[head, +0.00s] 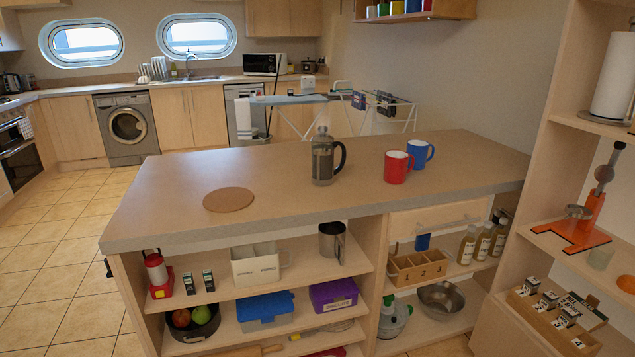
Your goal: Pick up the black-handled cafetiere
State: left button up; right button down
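The black-handled cafetiere (323,160) stands upright on top of the kitchen island (270,205), near the middle of its length. It has a dark body, a metallic lid with a knob, and a black handle on its right side. Neither of my grippers shows in the head view.
A red mug (396,168) and a blue mug (420,154) stand right of the cafetiere. A round brown mat (229,199) lies to its left. The front counter area is clear. Shelves below hold several items. A tall shelf unit (545,150) rises at the right.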

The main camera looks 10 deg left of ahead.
aim_at(323, 146)
jog(key=z, duration=1.3)
jog(key=i, duration=1.4)
jog(key=u, duration=0.65)
jog(key=i, duration=0.9)
jog(key=u, duration=0.8)
